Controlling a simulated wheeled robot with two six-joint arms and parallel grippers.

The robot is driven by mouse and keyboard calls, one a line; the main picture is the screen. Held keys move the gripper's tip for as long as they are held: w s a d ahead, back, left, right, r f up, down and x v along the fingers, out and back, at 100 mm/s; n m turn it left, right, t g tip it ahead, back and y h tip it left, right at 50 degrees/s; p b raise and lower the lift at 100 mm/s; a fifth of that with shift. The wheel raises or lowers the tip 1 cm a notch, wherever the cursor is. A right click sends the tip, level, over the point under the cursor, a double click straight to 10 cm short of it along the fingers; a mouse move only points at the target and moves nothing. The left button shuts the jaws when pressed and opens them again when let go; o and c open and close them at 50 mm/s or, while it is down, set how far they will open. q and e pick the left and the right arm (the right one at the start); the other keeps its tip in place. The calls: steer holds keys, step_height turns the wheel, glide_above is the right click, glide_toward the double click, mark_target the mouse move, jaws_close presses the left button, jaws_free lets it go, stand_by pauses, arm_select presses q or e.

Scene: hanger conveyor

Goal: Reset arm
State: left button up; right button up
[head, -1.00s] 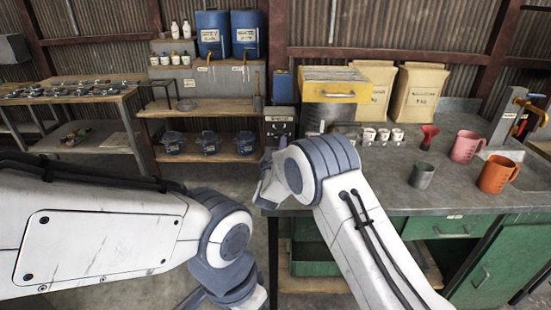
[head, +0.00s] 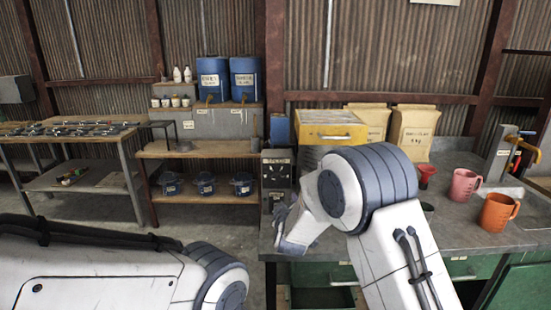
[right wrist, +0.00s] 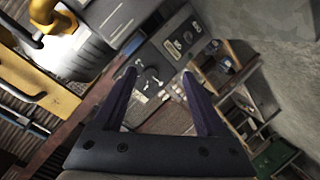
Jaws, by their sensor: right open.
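My right gripper (head: 283,222) hangs over the left end of the workbench (head: 325,268), in front of a dark grey control box (head: 276,172). In the right wrist view its two dark fingers (right wrist: 158,74) are spread apart with nothing between them. The face of the control box (right wrist: 183,42) shows beyond the fingertips there. My right arm bends across the bench and hides part of its top. My left arm (head: 110,275) lies across the lower left of the head view, and its gripper is out of the picture.
A yellow-fronted bin (head: 330,134) and paper bags (head: 412,130) stand at the back of the bench. A red funnel (head: 427,175), a pink jug (head: 464,186) and an orange jug (head: 498,212) stand to the right. Shelves with blue drums (head: 213,80) stand behind left.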

steer(key=s+d+f+m+g, duration=0.25)
steer(key=s+d+g, duration=0.2)
steer(key=s, duration=0.65)
steer(key=s+d+f+m+g, duration=0.1)
steer(key=s+d+m+g, duration=0.4)
steer(key=s, duration=0.6)
steer(key=s+d+f+m+g, duration=0.1)
steer(key=s+d+f+g, duration=0.15)
steer(key=s+d, duration=0.6)
steer(key=s+a+r+n+g, duration=0.1)
steer(key=s+a+r+n, duration=0.2)
steer(key=s+a, duration=0.5)
steer(key=s+a+r+n+g, duration=0.1)
steer(key=s+a+r+n, duration=0.3)
steer(key=s+a, duration=0.4)
steer(key=shift+g+y, duration=0.4)
